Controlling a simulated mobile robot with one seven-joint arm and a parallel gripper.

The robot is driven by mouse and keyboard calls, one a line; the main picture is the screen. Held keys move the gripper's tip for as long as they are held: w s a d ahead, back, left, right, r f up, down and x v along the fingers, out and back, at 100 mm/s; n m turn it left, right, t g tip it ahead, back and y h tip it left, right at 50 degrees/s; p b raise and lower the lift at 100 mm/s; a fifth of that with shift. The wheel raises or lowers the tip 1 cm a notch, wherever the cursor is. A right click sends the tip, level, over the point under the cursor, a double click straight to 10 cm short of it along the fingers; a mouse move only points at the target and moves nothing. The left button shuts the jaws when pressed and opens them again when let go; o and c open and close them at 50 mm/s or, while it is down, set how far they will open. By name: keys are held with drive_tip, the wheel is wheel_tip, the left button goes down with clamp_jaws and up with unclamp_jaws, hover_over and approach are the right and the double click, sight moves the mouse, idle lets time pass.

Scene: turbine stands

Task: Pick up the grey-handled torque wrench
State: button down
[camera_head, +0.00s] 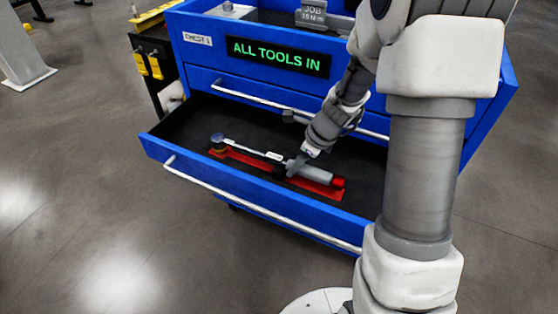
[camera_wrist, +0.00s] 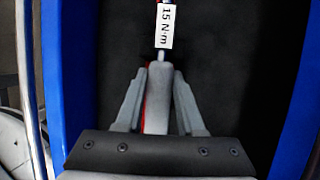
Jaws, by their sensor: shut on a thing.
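The torque wrench has a grey handle (camera_head: 315,174) with a red end cap and a silver shaft with a dark round head at the left. It lies along a red strip (camera_head: 240,158) in the open drawer (camera_head: 185,122). My gripper (camera_head: 293,165) reaches down into the drawer and is shut on the handle. In the wrist view the grey handle (camera_wrist: 158,90) stands between my two fingers, and a white tag (camera_wrist: 165,26) on the shaft reads "15 N·m". The handle's lower end is hidden there by my gripper's body.
The blue chest (camera_head: 215,65) shows a lit sign (camera_head: 278,57) reading "ALL TOOLS IN" and a "CHEST 1" label. The drawer's front edge with a long silver handle (camera_head: 260,208) and its side walls surround the wrench. The rest of the drawer floor is bare and dark.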

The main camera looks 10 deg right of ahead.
idle(0.4)
wheel_tip(320, 180, up, 10)
drive_tip(key=p, duration=0.5)
idle(0.5)
idle(1.1)
drive_tip(key=c, duration=1.1)
unclamp_jaws()
clamp_jaws()
drive_tip(key=shift+r, duration=0.1)
